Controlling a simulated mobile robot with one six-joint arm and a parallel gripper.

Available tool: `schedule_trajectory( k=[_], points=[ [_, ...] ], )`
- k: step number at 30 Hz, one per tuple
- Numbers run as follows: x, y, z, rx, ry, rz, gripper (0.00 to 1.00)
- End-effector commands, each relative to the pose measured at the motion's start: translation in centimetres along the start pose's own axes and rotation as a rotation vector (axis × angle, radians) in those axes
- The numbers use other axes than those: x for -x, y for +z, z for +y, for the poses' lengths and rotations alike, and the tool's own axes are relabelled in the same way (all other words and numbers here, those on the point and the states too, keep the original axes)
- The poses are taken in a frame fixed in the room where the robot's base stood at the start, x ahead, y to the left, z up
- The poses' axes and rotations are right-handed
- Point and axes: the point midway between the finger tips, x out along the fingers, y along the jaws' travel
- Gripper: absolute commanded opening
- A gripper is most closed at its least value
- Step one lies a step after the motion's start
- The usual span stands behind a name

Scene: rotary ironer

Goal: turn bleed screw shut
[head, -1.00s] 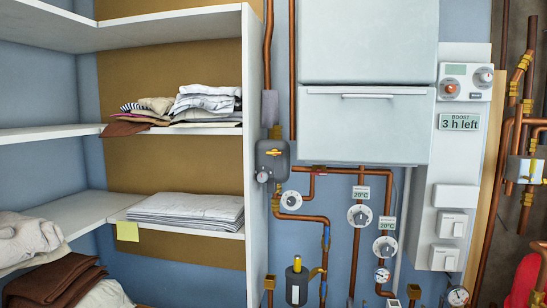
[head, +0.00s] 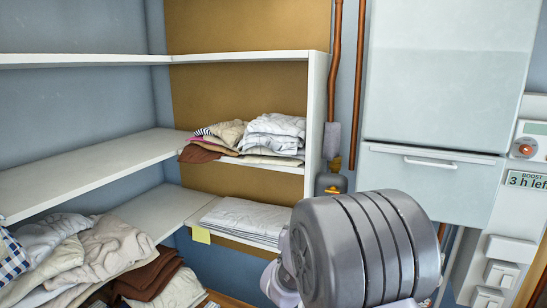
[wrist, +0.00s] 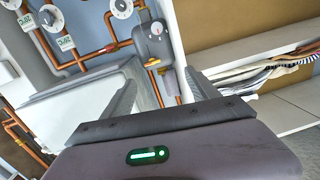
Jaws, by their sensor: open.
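I cannot make out a bleed screw for certain. A grey pump-like unit (wrist: 152,48) with a small round fitting on its face hangs on the copper pipes in the wrist view, which is tilted. My gripper (wrist: 160,88) is open and empty, its two fingers pointing towards this unit, with a gap in depth I cannot judge. My gripper is hidden in the head view.
Shelves (head: 95,185) with folded laundry (head: 240,218) stand left of the pipes, and a white side panel (head: 317,110) divides them. A white cabinet (head: 440,90) hangs to the right. In the wrist view, white dials (wrist: 50,17) sit on copper pipes (wrist: 108,47).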

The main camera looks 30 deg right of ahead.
Motion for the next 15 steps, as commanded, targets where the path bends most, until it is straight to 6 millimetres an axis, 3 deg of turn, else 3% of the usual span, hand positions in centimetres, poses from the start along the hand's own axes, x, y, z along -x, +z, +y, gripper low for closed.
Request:
schedule_trajectory(
  k=[1,7,15],
  points=[
    [-0.6,-1.0,0.7,0.031,0.034,0.028,0.69],
    [-3.1,-1.0,1.8,0.067,0.074,0.069,0.69],
    [-11.1,-1.7,2.3,0.065,0.072,0.068,0.69]
  ],
)
